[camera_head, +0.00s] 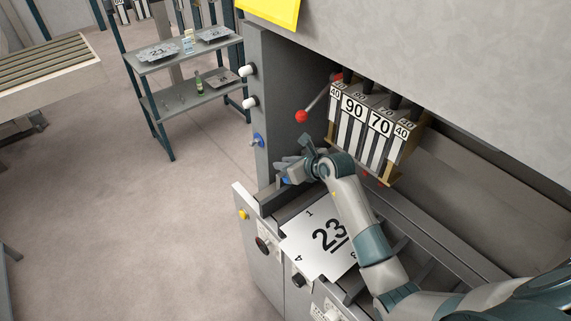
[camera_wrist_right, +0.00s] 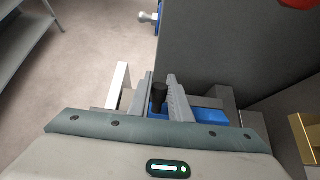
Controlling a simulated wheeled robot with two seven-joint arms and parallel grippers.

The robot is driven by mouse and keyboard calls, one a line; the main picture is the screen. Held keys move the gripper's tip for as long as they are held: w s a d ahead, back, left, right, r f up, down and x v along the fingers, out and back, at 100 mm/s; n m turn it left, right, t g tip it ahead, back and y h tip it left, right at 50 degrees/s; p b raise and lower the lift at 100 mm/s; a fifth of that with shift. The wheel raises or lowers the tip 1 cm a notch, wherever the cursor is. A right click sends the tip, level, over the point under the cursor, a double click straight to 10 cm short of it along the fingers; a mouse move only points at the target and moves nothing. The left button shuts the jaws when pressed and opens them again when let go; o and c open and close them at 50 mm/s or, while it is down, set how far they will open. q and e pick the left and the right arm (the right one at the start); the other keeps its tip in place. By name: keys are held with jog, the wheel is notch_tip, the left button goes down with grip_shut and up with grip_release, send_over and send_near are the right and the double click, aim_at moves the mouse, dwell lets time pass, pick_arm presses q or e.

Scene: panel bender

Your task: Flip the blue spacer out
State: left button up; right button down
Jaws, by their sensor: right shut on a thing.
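The blue spacer (camera_wrist_right: 207,115) lies low beside the machine's side wall in the wrist view, partly hidden by my right gripper. A small blue edge of it (camera_head: 285,181) shows under the fingers in the head view. My right gripper (camera_wrist_right: 161,92) is shut on a black knob (camera_wrist_right: 158,94) that stands between its two grey fingers, at the spacer. In the head view my right gripper (camera_head: 283,168) reaches to the left end of the machine bed. My left gripper is in neither view.
A sheet marked 23 (camera_head: 315,236) lies on the bed below my right arm. Numbered tool blocks (camera_head: 368,128) hang above, with a red-balled lever (camera_head: 302,116) to their left. A shelf rack (camera_head: 190,85) stands at the back left; the floor between is clear.

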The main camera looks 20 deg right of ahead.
jog(key=c, duration=1.6)
grip_release()
jog(key=shift+r, duration=0.1)
jog(key=v, duration=1.7)
jog(key=shift+s+d, duration=0.1)
